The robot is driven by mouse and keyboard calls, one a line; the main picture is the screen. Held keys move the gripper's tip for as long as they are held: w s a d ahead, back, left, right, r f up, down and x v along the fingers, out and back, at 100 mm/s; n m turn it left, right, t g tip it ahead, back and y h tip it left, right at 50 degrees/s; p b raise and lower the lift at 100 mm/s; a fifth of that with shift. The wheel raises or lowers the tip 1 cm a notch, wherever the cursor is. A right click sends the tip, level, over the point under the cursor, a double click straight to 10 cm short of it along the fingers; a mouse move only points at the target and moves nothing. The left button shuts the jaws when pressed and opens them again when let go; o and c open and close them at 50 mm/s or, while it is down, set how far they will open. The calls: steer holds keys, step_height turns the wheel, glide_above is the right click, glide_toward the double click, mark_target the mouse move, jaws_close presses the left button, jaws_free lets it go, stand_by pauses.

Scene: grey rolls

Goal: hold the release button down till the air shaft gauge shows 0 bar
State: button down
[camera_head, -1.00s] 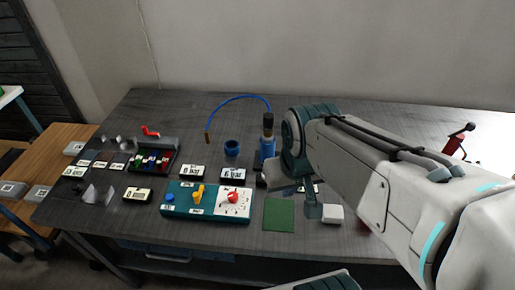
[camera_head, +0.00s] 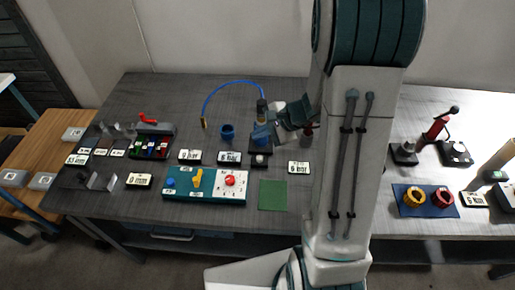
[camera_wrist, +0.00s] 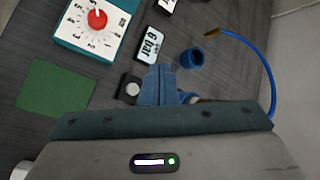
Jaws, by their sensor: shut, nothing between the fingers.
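A small black box with a pale round button (camera_head: 259,160) stands near the middle of the table. In the wrist view the button (camera_wrist: 131,90) is just left of my fingers. A white gauge plate (camera_head: 229,158) stands left of the button box; it reads 6 bar in the wrist view (camera_wrist: 152,42). Another white plate (camera_head: 299,168) lies to the right, its text too small to read surely. My gripper (camera_wrist: 158,69) is shut and empty, pointing down beside the button box. I cannot tell its height; it looks apart from the button.
A teal panel (camera_head: 205,185) with a red knob and yellow lever is at the front. A green mat (camera_head: 273,195) lies beside it. A blue cup (camera_head: 227,132) and blue hose (camera_head: 232,84) are behind. Red and yellow rings sit on a blue mat (camera_head: 426,211) at right.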

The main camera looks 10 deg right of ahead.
steer(key=shift+w+d+f+m+t, duration=0.4)
steer(key=shift+w+d+f+m, duration=0.35)
steer(key=shift+w+d+m, duration=0.15)
steer(key=shift+a+f, duration=0.1)
steer(key=shift+f, duration=0.05)
steer(key=b, duration=0.5)
glide_above(263, 158)
step_height(263, 158, down, 7)
steer(key=shift+r, duration=0.1)
steer(key=shift+f+b, duration=0.85)
steer(key=shift+b, duration=0.1)
steer(key=shift+f, duration=0.15)
stand_by(0.5)
steer(key=shift+f+b, duration=0.3)
steer(key=shift+b, duration=0.4)
steer(key=shift+f+b, duration=0.45)
steer(key=shift+b, duration=0.15)
stand_by(3.1)
